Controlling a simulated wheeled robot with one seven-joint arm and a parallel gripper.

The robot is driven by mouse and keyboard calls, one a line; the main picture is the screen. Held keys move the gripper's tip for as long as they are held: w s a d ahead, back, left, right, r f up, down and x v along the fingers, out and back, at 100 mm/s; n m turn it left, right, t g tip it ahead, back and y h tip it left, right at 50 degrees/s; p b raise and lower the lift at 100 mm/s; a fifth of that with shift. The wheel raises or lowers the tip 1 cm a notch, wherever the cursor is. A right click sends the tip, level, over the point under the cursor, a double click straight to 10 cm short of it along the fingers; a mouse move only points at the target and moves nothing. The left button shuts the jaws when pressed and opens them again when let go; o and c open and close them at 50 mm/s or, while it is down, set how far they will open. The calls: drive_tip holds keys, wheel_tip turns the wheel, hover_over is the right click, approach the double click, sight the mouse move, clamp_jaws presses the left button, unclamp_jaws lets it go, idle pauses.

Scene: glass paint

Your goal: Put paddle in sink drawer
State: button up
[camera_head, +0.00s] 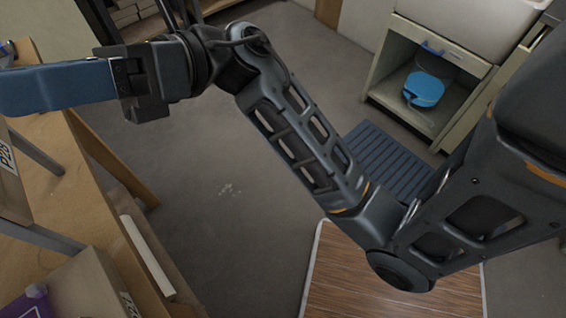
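My gripper (130,78) is at the upper left, at the end of my dark arm, which reaches across the view from the right. A long dark blue piece (55,88) extends left from its jaws to the picture edge. I cannot tell whether this is the paddle held in the jaws or part of the gripper. The sink (470,22) is at the upper right. A bright blue rounded object (424,89) lies in that space. I cannot tell if it is a paddle.
A wooden table or shelf (88,168) runs along the left, with boxes (85,285) on it. A dark ribbed mat (385,160) lies before the sink cabinet. A wood-topped surface (390,290) is at the bottom. Grey floor (215,195) is open between them.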

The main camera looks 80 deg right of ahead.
drive_tip(key=s+d+f+n+t+h, duration=0.1)
drive_tip(key=s+d+f+n+h, duration=0.2)
drive_tip(key=s+f+n+h, duration=0.6)
drive_tip(key=s+d+f+n+t+h, duration=0.2)
drive_tip(key=s+f+n+h, duration=0.8)
drive_tip(key=s+n, duration=0.4)
drive_tip(key=f+n, duration=0.1)
drive_tip(key=n, duration=0.4)
drive_tip(key=shift+s+d+f+n, duration=0.2)
drive_tip(key=shift+d+f+n, duration=0.2)
drive_tip(key=shift+s, duration=0.1)
